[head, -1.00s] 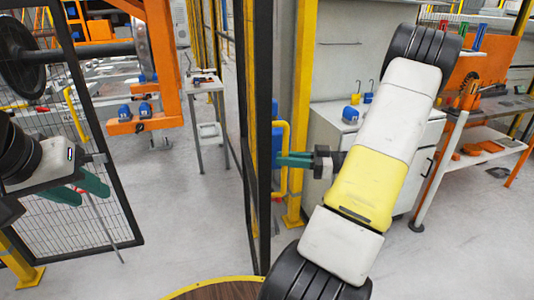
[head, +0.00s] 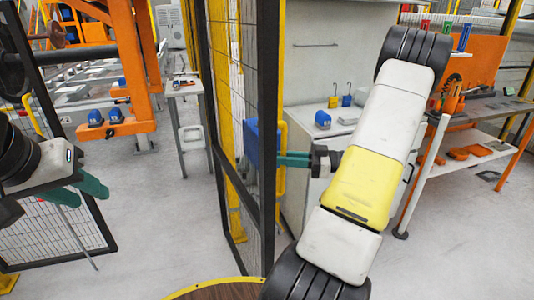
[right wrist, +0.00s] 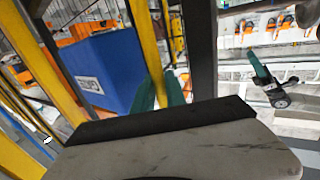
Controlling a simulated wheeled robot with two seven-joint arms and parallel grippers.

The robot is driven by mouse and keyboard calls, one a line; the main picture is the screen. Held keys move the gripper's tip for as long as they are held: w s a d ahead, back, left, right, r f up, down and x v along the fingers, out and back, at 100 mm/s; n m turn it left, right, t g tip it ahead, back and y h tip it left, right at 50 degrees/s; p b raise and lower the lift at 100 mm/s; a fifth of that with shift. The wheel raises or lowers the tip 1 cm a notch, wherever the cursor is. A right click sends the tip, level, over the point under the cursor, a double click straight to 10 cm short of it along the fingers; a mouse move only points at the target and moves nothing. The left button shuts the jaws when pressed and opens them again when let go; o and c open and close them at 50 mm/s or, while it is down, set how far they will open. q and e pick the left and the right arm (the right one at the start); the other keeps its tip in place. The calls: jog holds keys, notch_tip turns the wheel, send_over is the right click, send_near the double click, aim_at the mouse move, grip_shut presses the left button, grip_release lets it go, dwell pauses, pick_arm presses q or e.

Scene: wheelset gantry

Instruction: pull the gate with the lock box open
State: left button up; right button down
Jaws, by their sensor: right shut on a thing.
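The gate (head: 268,215) is a dark-framed mesh panel in the middle of the head view, seen at a steep angle. Its blue lock box (head: 252,138) is partly behind the frame post; the box (right wrist: 100,65) is large in the right wrist view. A yellow handle (head: 283,135) stands beside it, and its bar (right wrist: 148,45) runs between my green fingers in the wrist view. My right gripper (head: 283,160) is shut on this handle; the fingertips (right wrist: 160,92) are partly hidden. My left gripper (head: 88,192) is at the left, its green fingers apart and empty.
Another mesh gate panel (head: 112,220) stands at the left, near my left gripper. A white cabinet (head: 310,190) and an orange-backed workbench (head: 475,130) are behind my right arm. An orange frame (head: 130,128) and small table (head: 185,85) stand beyond. Grey floor between the panels is clear.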

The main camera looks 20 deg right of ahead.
jog(key=shift+w+r, duration=0.1)
jog(key=shift+w, duration=0.15)
jog(key=c, duration=1.4)
grip_release()
jog(key=shift+w+a, duration=0.1)
jog(key=shift+o, duration=0.2)
jog(key=v, duration=0.8)
